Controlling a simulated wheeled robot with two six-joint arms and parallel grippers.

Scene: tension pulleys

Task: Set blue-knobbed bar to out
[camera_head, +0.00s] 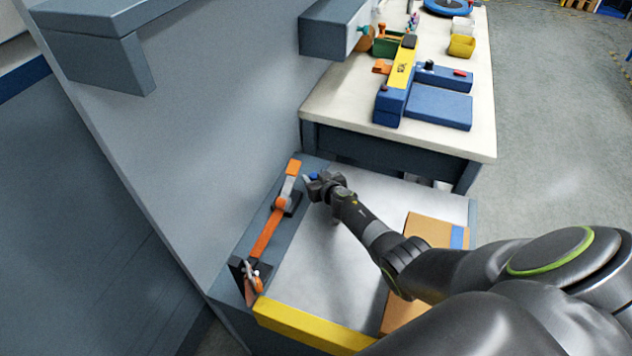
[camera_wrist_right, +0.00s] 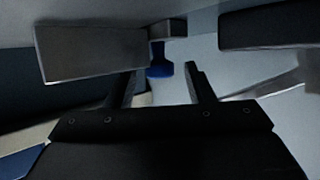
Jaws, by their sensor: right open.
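A small blue knob (camera_head: 313,176) shows just past the tip of my right gripper (camera_head: 318,187) in the head view. The right wrist view also shows a blue piece (camera_wrist_right: 158,70) ahead of the gripper, in line with the gap between its two fingers (camera_wrist_right: 165,88). The fingers are apart, and I cannot tell whether they touch the knob. The bar that bears the knob is not clearly visible. An orange-ended bar (camera_head: 266,232) with a round orange pivot lies left of the gripper, along the wall side. My left gripper is not in view.
A grey metal worktop (camera_head: 325,250) has a yellow front edge (camera_head: 310,325) and a cardboard-coloured box (camera_head: 428,230) at right. A dark bracket (camera_head: 245,270) stands at the near end of the orange bar. A grey wall rises on the left. A white table (camera_head: 465,130) stands beyond.

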